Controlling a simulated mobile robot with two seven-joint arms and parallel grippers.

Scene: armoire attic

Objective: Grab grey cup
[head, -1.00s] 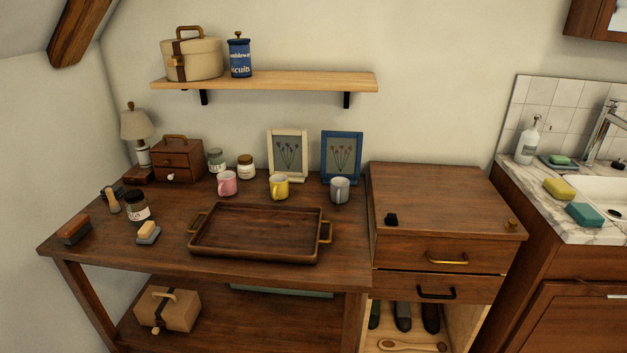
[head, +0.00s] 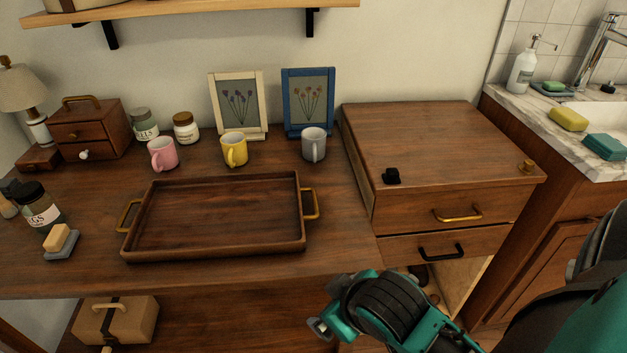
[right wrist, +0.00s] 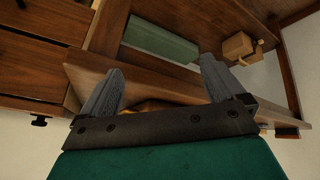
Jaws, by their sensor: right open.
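The grey cup (head: 314,145) stands upright on the wooden table, in front of the blue picture frame and to the right of the yellow cup (head: 234,150). A pink cup (head: 163,154) stands further left. My right gripper (head: 322,326) is low at the front edge of the table in the head view, well short of the grey cup. In the right wrist view its two fingers (right wrist: 157,85) are spread apart with nothing between them. The grey cup is not visible in the right wrist view. My left gripper is not in view.
An empty wooden tray (head: 215,247) with brass handles lies in front of the cups. White and blue picture frames (head: 308,103) stand close behind the cups.

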